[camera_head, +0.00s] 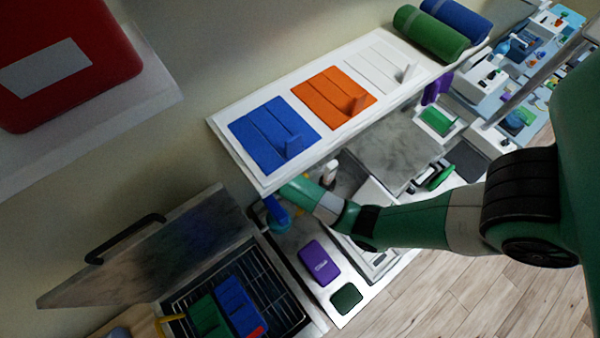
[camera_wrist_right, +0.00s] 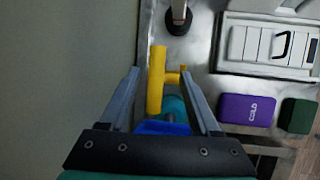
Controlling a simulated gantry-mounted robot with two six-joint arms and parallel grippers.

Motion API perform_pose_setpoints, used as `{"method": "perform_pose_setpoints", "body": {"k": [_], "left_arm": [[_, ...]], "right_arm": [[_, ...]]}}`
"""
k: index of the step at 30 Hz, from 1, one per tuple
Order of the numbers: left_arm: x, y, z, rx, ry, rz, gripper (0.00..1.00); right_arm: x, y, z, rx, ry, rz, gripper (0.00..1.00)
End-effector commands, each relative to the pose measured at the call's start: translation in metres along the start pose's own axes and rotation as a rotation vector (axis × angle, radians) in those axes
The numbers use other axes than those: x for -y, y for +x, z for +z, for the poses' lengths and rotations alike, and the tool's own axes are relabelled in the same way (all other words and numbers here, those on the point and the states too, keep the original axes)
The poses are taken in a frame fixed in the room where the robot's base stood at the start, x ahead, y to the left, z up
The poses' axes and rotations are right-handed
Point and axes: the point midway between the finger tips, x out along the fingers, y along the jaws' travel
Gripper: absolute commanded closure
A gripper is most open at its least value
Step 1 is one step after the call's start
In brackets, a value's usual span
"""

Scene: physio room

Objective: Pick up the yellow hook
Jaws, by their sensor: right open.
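The yellow hook (camera_wrist_right: 156,82) shows in the right wrist view as an upright yellow bar with a short arm sticking out to its right. My right gripper (camera_wrist_right: 160,72) is open, with one finger on each side of the hook. Gaps show between the hook and both fingers, so it is not gripped. In the head view my right arm reaches in from the right to beneath the wall shelf. There its gripper is hidden, and the hook cannot be made out clearly. My left gripper is in neither view.
A blue object (camera_wrist_right: 160,127) and a teal one lie below the hook, between the fingers. A purple pack (camera_wrist_right: 246,110) and a dark green block (camera_wrist_right: 297,115) lie to the right. The white shelf (camera_head: 222,127) with coloured panels overhangs. A grey wall is close on the left.

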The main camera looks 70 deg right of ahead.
Motion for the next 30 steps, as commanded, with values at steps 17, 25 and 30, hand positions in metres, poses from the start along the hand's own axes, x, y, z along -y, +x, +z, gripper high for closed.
{"method": "perform_pose_setpoints", "body": {"k": [17, 25, 30], "left_arm": [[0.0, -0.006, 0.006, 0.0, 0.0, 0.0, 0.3], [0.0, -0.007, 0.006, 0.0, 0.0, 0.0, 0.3], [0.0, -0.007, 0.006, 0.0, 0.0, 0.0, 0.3]], "right_arm": [[-0.004, 0.062, -0.006, 0.004, 0.001, 0.0, 0.37], [-0.005, 0.075, -0.005, 0.002, 0.001, 0.004, 0.37], [-0.005, 0.075, -0.005, 0.002, 0.001, 0.004, 0.55]]}}
